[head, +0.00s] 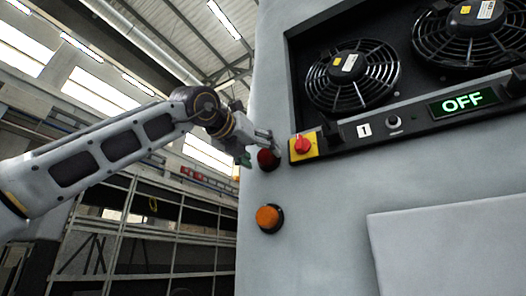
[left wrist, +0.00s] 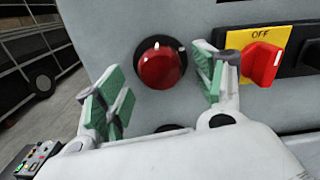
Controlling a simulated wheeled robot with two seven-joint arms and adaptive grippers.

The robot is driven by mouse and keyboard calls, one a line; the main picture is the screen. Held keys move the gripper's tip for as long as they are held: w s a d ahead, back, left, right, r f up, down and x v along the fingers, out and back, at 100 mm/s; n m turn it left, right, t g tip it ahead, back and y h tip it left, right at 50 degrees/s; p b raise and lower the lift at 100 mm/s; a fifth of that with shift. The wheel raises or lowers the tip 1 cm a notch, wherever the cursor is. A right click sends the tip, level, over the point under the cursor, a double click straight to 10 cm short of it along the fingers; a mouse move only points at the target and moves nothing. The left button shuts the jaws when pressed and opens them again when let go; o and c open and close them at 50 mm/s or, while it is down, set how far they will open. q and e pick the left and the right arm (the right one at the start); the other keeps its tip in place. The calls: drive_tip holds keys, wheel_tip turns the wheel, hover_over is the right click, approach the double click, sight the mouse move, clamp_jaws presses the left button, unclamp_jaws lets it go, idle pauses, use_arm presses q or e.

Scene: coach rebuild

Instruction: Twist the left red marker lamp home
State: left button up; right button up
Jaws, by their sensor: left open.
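The red marker lamp (head: 267,159) is a dark red dome in a black ring on the grey coach panel (head: 330,235). It also shows in the left wrist view (left wrist: 160,67), where it lies between and beyond the fingers. My left gripper (head: 256,148) is right by the lamp in the head view. In the left wrist view its green-padded fingers (left wrist: 165,92) are spread apart, with nothing between the pads that I can see held. Whether a finger touches the lamp, I cannot tell. My right gripper is not in view.
A red rotary switch on a yellow plate (head: 303,146) sits close to the lamp's right. An orange lamp (head: 269,218) is below. Two fans (head: 352,76) and a green OFF display (head: 463,103) fill the recess at upper right. Metal racks (head: 150,230) stand at left.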

use_arm(q)
drive_tip(key=shift+p+x, duration=0.3)
drive_tip(key=shift+x, duration=0.7)
drive_tip(key=shift+c, duration=0.2)
drive_tip(key=c, duration=1)
